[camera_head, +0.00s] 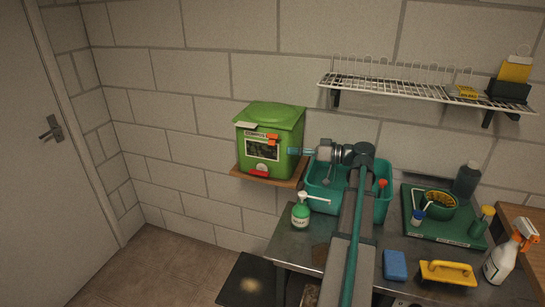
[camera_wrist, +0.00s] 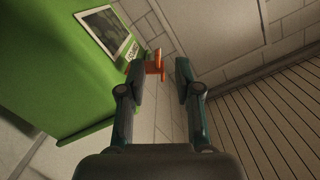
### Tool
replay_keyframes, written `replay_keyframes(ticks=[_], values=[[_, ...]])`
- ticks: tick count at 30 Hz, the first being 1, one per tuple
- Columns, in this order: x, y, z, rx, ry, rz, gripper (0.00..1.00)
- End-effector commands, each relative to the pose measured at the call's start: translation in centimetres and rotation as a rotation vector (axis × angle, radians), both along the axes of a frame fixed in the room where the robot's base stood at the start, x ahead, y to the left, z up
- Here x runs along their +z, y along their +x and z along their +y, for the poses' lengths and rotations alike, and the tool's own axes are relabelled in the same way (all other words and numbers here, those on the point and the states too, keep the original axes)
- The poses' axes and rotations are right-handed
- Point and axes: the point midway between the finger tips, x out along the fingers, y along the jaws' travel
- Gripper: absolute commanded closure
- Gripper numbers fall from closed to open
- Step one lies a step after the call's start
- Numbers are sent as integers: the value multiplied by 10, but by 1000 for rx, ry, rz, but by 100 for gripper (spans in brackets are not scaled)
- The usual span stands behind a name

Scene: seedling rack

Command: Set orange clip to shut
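The orange clip (camera_head: 273,140) sits on the front of a green lidded bin (camera_head: 285,165), to the right above its picture label. In the wrist view the clip (camera_wrist: 157,65) juts out from the bin (camera_wrist: 50,75) just ahead of my fingertips, close to the left one. I cannot tell whether they touch. My gripper (camera_head: 294,151) is at the right of the bin, pointing left at about clip height. In the wrist view my gripper (camera_wrist: 162,75) is open, with a clear gap and nothing held.
The bin stands on a small wooden shelf (camera_head: 290,184) at the wall. A teal tub (camera_head: 318,206) is under my arm. A pump bottle (camera_head: 300,213), a blue sponge (camera_head: 394,265) and a yellow-handled tool (camera_head: 447,273) are on the metal table. A wire rack (camera_head: 425,92) hangs above.

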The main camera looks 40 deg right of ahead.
Motion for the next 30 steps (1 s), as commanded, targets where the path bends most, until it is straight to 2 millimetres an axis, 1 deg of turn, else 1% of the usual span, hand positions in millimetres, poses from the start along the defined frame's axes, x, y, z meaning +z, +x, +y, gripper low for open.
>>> replay_keyframes(ticks=[1, 3, 7, 11, 18, 24, 30], values=[[-3, -5, -9, -17, 21, -30, 67], [2, -9, -16, -31, 40, -59, 67], [8, -6, -16, -38, 53, -75, 67], [9, 7, -7, -35, 54, -73, 67], [9, 42, 15, -33, 53, -71, 67], [9, 67, 30, -34, 54, -70, 67], [7, 79, 37, -34, 53, -70, 67]])
